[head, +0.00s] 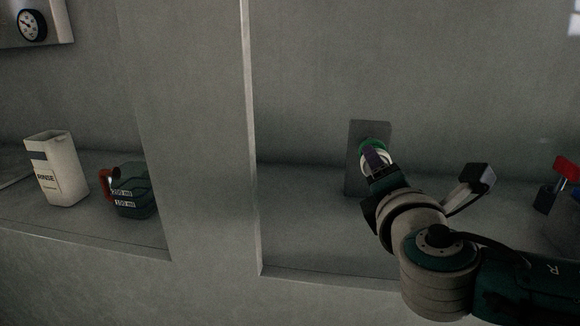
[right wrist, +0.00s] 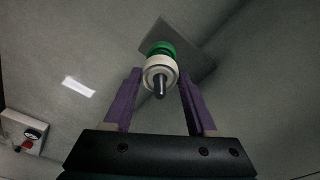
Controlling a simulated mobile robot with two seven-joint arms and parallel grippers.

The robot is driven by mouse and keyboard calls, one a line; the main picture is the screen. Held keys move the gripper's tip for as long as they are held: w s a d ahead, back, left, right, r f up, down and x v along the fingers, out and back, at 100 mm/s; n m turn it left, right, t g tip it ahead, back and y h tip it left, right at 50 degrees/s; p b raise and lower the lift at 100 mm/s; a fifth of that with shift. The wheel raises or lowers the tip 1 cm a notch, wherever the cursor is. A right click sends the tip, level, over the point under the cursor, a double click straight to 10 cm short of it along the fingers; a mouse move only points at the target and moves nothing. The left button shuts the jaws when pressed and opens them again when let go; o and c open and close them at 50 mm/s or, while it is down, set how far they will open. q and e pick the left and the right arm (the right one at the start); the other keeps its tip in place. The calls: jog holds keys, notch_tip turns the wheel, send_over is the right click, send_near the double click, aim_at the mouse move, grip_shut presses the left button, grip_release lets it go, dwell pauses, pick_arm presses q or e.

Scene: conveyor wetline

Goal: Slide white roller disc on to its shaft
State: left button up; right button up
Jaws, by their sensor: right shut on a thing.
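The white roller disc (right wrist: 160,61) is at the fingertips of my right gripper (right wrist: 160,76). Its purple fingers are shut on it from both sides. The dark shaft (right wrist: 160,88) shows through the middle of the disc, its end pointing at the wrist camera. A green disc (right wrist: 163,47) sits just behind the white one, against a grey plate (right wrist: 188,48). In the head view the right gripper (head: 374,160) reaches to the plate (head: 354,180) and partly hides the white disc (head: 365,166). I cannot tell whether the white and green discs touch. My left gripper is out of view.
A white rinse carton (head: 62,175) and a dark green jug (head: 135,195) stand on the ledge left of a wall pillar (head: 200,130). A red-handled item (head: 566,170) is at the far right. A gauge (head: 31,25) hangs upper left. The ledge left of the plate is clear.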

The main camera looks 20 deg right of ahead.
jog(key=shift+w, duration=0.1)
jog(key=o, duration=1.4)
jog(key=p+v, duration=0.2)
jog(key=v, duration=0.8)
jog(key=shift+d+p, duration=0.1)
jog(key=shift+p, duration=0.3)
jog(key=shift+r, duration=0.1)
